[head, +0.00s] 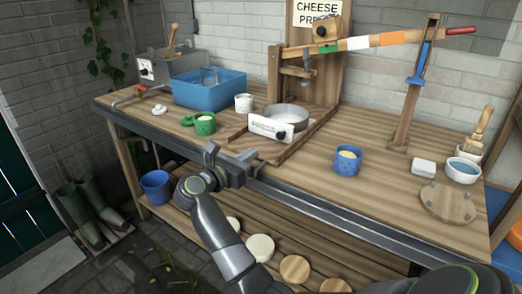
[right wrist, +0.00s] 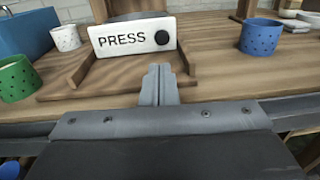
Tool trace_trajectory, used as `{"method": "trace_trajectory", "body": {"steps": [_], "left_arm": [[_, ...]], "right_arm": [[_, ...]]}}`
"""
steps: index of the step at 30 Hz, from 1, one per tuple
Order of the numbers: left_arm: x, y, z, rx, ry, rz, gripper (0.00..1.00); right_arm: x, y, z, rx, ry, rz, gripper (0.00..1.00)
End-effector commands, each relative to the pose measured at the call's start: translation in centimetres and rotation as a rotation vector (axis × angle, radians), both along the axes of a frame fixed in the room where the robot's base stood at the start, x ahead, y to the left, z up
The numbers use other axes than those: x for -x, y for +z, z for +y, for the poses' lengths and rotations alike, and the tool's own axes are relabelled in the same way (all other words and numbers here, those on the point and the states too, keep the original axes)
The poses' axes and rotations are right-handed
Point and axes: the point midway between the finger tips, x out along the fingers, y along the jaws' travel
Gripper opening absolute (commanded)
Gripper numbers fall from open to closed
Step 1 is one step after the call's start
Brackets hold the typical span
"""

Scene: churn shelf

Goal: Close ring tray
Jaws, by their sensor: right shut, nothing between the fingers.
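The ring tray has a white front panel (head: 270,127) marked PRESS with a black knob (head: 281,135). A round metal ring (head: 287,114) stands right behind the panel, in front of and below the press screw (head: 305,88). The panel also shows in the right wrist view (right wrist: 133,37), between wooden rails, and bare board shows before it. My right gripper (head: 247,156) is at the bench's front edge, before the panel. In the right wrist view its fingers (right wrist: 158,80) are together and empty, pointing at the panel and apparently short of it. My left gripper is not in view.
A green cup (head: 205,124), white cup (head: 244,103) and blue tub (head: 208,88) stand left of the tray. A blue speckled cup (head: 346,161) stands to its right. The press lever (head: 400,38) reaches over the bench's right half. Bench wood between the tray and blue cup is clear.

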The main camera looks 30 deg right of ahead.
Motion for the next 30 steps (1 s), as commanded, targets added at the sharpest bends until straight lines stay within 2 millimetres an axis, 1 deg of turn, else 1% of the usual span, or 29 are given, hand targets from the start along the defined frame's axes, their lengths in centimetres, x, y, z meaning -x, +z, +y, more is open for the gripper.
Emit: {"method": "trace_trajectory", "body": {"steps": [1,4,8,11,14,18,24,30], "left_arm": [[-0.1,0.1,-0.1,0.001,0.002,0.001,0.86],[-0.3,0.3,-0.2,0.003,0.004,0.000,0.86],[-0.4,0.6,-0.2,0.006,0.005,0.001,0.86],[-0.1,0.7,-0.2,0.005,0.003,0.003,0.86],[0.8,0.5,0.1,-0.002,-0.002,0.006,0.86],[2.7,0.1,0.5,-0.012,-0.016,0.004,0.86],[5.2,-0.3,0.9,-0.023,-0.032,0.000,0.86],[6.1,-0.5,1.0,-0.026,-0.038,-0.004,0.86]], "right_arm": [[0.3,-0.1,0.9,-0.004,0.001,-0.001,0.00],[0.7,0.0,2.0,-0.002,0.001,0.000,0.00],[1.0,0.1,2.7,-0.002,0.000,0.002,0.00],[1.2,0.5,2.8,-0.014,0.003,0.006,0.00],[1.6,1.3,2.6,-0.049,0.015,0.019,0.00],[2.2,2.1,2.3,-0.117,0.043,0.048,0.00],[2.9,2.6,2.1,-0.194,0.080,0.079,0.00],[3.0,2.5,1.9,-0.218,0.096,0.092,0.00]]}}
